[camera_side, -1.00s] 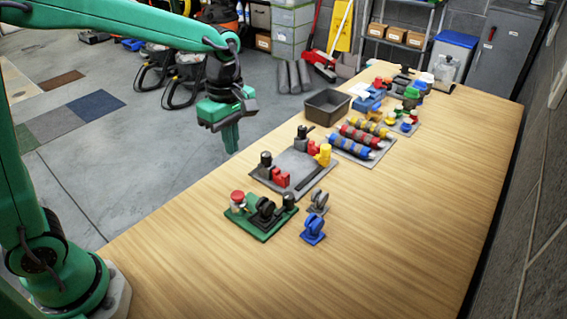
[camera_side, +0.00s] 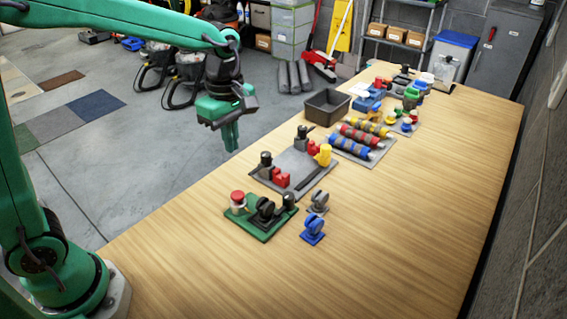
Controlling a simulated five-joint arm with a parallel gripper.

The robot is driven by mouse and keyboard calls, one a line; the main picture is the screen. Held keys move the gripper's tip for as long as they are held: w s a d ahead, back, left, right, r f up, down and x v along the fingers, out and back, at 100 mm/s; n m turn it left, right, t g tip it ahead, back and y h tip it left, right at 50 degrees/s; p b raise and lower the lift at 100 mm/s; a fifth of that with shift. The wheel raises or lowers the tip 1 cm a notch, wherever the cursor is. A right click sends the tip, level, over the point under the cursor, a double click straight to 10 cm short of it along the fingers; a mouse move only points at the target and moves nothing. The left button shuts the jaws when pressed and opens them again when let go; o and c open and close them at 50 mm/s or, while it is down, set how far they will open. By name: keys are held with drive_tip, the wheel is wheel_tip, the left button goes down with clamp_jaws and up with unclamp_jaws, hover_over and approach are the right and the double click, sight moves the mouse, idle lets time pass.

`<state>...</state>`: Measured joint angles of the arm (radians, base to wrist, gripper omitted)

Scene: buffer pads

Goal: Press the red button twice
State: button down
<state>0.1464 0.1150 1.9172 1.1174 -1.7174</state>
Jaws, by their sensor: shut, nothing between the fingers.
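The red button (camera_side: 237,197) is a round red cap on a pale collar. It stands at the left corner of a green board (camera_side: 262,229) on the near part of the wooden table. My gripper (camera_side: 231,150) points down with its green fingers together and nothing between them. In the picture it is above the red button and apart from it, near the table's left edge. The button's top is in plain view, and I cannot tell whether it is pressed down.
Black parts (camera_side: 265,208) share the green board. A grey board (camera_side: 295,163) with red, yellow and black pieces lies behind it. A blue part (camera_side: 313,230) and a grey part (camera_side: 319,202) stand to the right. The table's near right is clear.

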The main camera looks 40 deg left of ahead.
sight(238, 195)
drive_tip(key=shift+s+d+r, duration=0.1)
drive_tip(key=shift+d+r, duration=0.15)
drive_tip(key=shift+r, duration=0.5)
drive_tip(key=shift+f, duration=0.15)
wheel_tip(238, 195, down, 14)
drive_tip(key=shift+a+r, duration=0.1)
idle(0.3)
drive_tip(key=shift+f, duration=0.95)
drive_tip(key=shift+s, duration=0.1)
wheel_tip(238, 195, up, 14)
drive_tip(key=shift+r, duration=0.2)
idle(0.5)
